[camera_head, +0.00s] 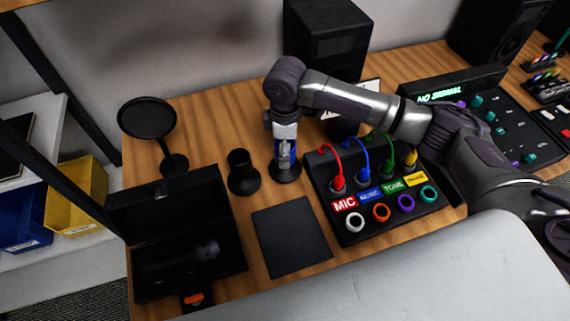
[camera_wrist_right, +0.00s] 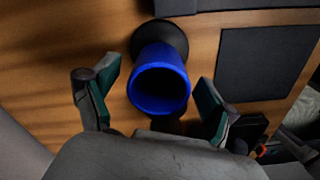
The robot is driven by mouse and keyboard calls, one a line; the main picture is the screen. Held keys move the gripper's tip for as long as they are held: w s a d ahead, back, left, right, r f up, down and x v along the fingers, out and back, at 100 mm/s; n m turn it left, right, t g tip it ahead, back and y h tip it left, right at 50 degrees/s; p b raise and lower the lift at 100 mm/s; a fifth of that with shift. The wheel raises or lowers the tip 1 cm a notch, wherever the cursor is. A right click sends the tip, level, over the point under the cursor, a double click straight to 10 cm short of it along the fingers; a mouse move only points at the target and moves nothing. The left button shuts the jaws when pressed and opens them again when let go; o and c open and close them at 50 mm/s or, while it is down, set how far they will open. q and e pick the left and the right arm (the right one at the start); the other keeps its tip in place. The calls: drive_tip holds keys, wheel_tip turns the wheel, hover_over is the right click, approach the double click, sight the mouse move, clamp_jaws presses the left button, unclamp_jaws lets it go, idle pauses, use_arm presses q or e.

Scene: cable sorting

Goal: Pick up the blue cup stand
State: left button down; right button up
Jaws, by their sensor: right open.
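The blue cup stand (camera_wrist_right: 160,56) shows in the right wrist view as a blue flared cup with its open rim toward the camera and a round black base behind it. My right gripper (camera_wrist_right: 158,92) is open, with a green-padded finger on each side of the cup and gaps between. In the head view my right arm reaches in from the right and its gripper (camera_head: 285,150) points down over the stand. There the gripper hides most of the stand; its black round base (camera_head: 285,174) shows below. My left gripper is not in view.
A black cup stand (camera_head: 243,172) is close to the left. The cable box (camera_head: 345,222) with coloured plugs stands close to the right. A black mat (camera_head: 290,238) lies in front. An open black case (camera_head: 190,272) and a round black stand (camera_head: 148,119) are further left.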

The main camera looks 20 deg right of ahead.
drive_tip(key=shift+w+f, duration=0.1)
drive_tip(key=shift+f, duration=1.9)
drive_tip(key=shift+r, duration=0.15)
clamp_jaws()
